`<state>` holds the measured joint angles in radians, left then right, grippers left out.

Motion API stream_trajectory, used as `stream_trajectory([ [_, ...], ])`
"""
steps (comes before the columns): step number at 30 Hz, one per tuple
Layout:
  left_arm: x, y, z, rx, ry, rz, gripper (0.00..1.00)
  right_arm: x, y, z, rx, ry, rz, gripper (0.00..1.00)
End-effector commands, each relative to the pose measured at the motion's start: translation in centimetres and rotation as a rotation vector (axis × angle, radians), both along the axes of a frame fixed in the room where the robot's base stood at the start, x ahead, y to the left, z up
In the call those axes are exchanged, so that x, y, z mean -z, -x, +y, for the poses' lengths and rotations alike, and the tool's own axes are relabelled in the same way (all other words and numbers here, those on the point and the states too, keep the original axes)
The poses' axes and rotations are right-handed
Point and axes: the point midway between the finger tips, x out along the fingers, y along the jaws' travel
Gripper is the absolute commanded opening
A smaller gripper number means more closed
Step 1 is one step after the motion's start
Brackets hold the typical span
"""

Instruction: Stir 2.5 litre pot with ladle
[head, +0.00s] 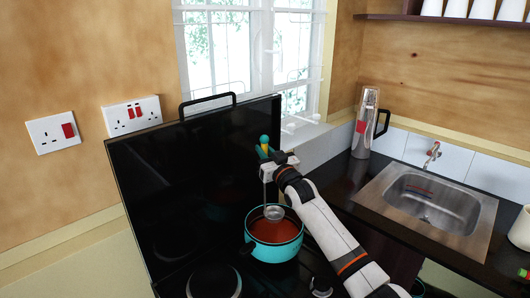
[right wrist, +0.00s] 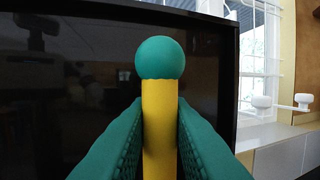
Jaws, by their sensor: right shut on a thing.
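A turquoise pot (head: 274,257) with reddish-brown contents stands on the black stove, low in the middle of the head view. The ladle (head: 274,213) hangs upright with its metal bowl at the pot's opening; whether it touches the contents I cannot tell. My right gripper (head: 266,158) is above the pot and shut on the ladle's handle. In the right wrist view, the yellow handle (right wrist: 159,130) with its green ball end stands between the two green fingers (right wrist: 159,150). My left gripper is not in view.
The stove's raised black lid (head: 180,170) stands close behind the pot. A bare burner (head: 214,281) is left of the pot.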

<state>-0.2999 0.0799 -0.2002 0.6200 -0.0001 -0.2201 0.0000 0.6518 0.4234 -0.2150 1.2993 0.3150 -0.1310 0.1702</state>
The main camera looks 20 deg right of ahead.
Motion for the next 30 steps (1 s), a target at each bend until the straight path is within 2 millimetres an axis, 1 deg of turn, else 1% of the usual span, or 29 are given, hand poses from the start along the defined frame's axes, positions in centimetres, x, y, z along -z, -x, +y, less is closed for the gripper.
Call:
stream_trajectory([
  [16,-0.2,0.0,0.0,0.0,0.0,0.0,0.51,-0.3,0.0,0.0,0.0,0.0,-0.001,0.0],
  [20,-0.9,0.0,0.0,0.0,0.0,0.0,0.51,-1.2,0.0,0.0,0.0,0.0,-0.002,0.0],
  [30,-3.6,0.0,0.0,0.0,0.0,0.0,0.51,-4.7,0.0,0.0,0.0,0.0,-0.002,0.0],
])
